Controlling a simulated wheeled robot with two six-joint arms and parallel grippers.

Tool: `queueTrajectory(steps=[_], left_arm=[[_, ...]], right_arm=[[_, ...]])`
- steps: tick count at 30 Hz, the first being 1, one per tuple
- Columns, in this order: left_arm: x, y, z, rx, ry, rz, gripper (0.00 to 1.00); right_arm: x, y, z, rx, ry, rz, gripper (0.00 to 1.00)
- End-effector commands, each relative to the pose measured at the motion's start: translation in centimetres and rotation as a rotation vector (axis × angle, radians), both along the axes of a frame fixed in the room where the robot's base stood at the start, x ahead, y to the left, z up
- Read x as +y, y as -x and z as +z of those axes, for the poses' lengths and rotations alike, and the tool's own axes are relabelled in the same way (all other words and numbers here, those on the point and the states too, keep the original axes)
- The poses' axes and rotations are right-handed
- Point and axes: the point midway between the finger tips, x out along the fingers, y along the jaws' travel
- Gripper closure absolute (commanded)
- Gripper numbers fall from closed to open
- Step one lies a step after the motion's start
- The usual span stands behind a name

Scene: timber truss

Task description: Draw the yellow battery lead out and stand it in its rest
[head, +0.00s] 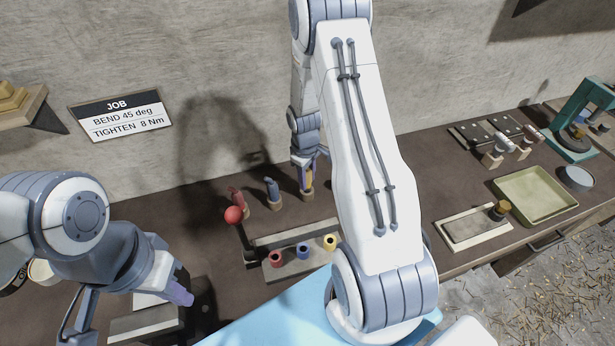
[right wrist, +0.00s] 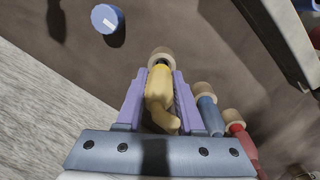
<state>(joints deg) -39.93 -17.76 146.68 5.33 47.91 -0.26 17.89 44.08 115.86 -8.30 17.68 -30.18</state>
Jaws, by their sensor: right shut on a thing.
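The yellow battery lead (right wrist: 157,88) is between the purple fingers of my right gripper (right wrist: 160,100), which is shut on it. Its dark tip is at a round wooden rest (right wrist: 160,57); I cannot tell how deep the tip sits. In the head view my right gripper (head: 308,160) is at the back of the bench, just above that rest (head: 307,194). The yellow socket (head: 330,241) on the block in front shows an open dark hole. My left gripper (head: 180,292) is low at the left, apart from the leads; its opening is not clear.
A blue lead (head: 271,188) and a red lead (head: 237,196) stand in rests beside the yellow one. The block also has a red socket (head: 276,258) and a blue socket (head: 303,250). A red-knobbed lever (head: 233,215) rises at its left. A green tray (head: 535,193) lies far right.

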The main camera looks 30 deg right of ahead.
Motion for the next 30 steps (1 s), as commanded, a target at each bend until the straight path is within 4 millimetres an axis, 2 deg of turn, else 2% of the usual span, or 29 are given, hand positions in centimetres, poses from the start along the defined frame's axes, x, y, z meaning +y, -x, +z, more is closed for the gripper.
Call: queueTrajectory(steps=[20, 21, 23, 24, 30], left_arm=[[0.0, 0.0, -1.6, 0.0, 0.0, 0.0, 1.0], [0.0, 0.0, -1.6, 0.0, 0.0, 0.0, 1.0], [0.0, 0.0, -1.5, 0.0, 0.0, 0.0, 1.0], [0.0, 0.0, -1.5, 0.0, 0.0, 0.0, 1.0], [0.0, 0.0, -1.5, 0.0, 0.0, 0.0, 1.0]], right_arm=[[0.0, 0.0, -2.2, 0.001, 0.0, 0.0, 1.0], [0.0, 0.0, -2.1, 0.0, 0.0, 0.0, 0.56], [0.0, 0.0, -2.0, 0.0, 0.0, 0.0, 0.33], [0.0, 0.0, -2.0, 0.0, 0.0, 0.0, 0.29], [0.0, 0.0, -2.0, 0.0, 0.0, 0.0, 0.29]])
